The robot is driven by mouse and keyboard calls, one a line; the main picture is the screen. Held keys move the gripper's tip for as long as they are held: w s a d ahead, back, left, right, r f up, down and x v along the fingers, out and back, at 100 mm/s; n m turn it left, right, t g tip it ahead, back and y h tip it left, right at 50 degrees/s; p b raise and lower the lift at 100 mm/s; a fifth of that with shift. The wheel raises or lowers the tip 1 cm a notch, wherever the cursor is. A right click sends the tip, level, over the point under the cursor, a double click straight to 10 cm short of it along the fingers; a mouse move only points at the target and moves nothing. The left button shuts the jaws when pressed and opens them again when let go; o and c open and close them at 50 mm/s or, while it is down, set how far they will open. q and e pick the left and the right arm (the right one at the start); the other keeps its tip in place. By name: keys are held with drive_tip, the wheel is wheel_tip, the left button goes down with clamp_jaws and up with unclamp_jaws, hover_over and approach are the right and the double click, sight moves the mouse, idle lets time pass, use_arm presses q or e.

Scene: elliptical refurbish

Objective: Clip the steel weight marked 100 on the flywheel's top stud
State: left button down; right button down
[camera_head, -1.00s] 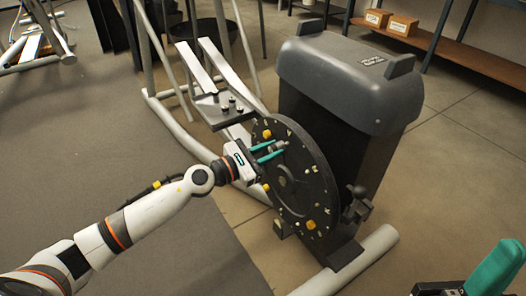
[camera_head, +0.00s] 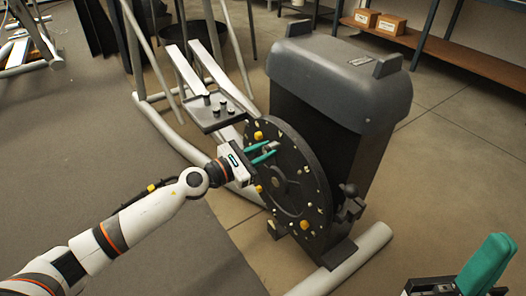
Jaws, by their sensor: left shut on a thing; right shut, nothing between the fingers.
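The flywheel (camera_head: 291,206) is a dark disc on the near face of the machine, with yellow knobs and small pale marks or studs on it. My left gripper (camera_head: 268,152) is at the upper part of this face, its green fingers shut on a small grey steel weight (camera_head: 270,147). The weight is at or very near the disc; I cannot tell whether it touches a stud. Its marking is too small to read. My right gripper (camera_head: 478,275) is shut and empty at the lower right, away from the flywheel.
A small dark tray (camera_head: 205,119) with several little metal cylinders stands left of the flywheel. The large grey housing (camera_head: 342,80) rises behind it. A dark knob (camera_head: 350,203) juts out at the right. A white floor tube (camera_head: 350,258) runs below. Open floor lies between my arms.

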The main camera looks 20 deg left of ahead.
use_arm(q)
drive_tip(key=shift+w+d, duration=0.3)
drive_tip(key=shift+w, duration=0.1)
idle(0.5)
drive_tip(key=shift+r, duration=0.1)
idle(0.8)
drive_tip(key=c, duration=1.1)
unclamp_jaws()
drive_tip(key=shift+w+d, duration=0.15)
drive_tip(key=shift+c, duration=0.2)
drive_tip(key=shift+s+a+f, duration=0.2)
drive_tip(key=shift+s+a, duration=0.15)
drive_tip(key=shift+s, duration=0.1)
drive_tip(key=b+v, duration=0.1)
drive_tip(key=v, duration=1)
drive_tip(key=shift+b, duration=0.4)
drive_tip(key=shift+r, duration=0.1)
